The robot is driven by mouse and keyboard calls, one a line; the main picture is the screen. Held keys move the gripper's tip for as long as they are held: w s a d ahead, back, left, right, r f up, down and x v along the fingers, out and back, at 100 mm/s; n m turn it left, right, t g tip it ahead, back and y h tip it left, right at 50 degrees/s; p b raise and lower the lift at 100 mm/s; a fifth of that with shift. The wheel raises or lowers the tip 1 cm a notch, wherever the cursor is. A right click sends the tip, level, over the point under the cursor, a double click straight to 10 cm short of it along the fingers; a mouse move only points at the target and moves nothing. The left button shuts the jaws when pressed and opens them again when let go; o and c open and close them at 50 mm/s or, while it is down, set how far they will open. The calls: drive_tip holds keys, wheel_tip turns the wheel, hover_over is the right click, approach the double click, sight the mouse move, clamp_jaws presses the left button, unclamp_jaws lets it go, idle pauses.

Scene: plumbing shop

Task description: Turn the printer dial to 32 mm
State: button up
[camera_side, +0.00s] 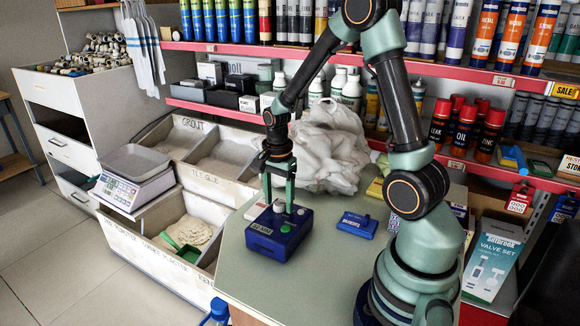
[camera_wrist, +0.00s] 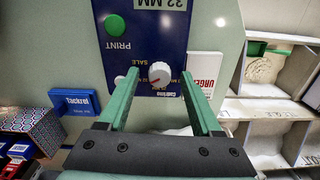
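The blue label printer (camera_side: 274,241) sits on the pale green counter; its front display seems to read 32 MM in the side view. In the wrist view, the printer (camera_wrist: 148,45) shows a green button (camera_wrist: 115,25) and a display reading 32 MM (camera_wrist: 160,4), cut by the top edge. The white dial (camera_wrist: 159,72) has a red pointer mark; small lettering around it is partly hidden. My gripper (camera_wrist: 159,78) is open, with one finger on each side of the dial and a visible gap at each side. In the side view my gripper (camera_side: 279,207) points down at the printer's top.
A blue Tackrel block (camera_side: 357,225) lies right of the printer. A crumpled white bag (camera_side: 328,150) stands behind. A white URGENT card (camera_wrist: 205,72) lies beside the printer. Open bins (camera_side: 190,218) and a scale (camera_side: 133,180) are left of the counter. Shelves line the back.

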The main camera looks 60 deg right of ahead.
sight(279, 203)
wheel_tip(279, 203, up, 12)
idle(0.6)
drive_tip(key=s+a+r+n+t, duration=0.2)
drive_tip(key=a+n, duration=0.4)
drive_tip(key=n, duration=0.3)
drive_tip(key=s+a+r+n+t, duration=0.3)
drive_tip(key=a+n, duration=0.3)
drive_tip(key=n, duration=0.3)
drive_tip(key=shift+s+a+r+n+t, duration=0.25)
drive_tip(key=shift+s+r+n+t, duration=0.1)
drive_tip(key=shift+r, duration=0.3)
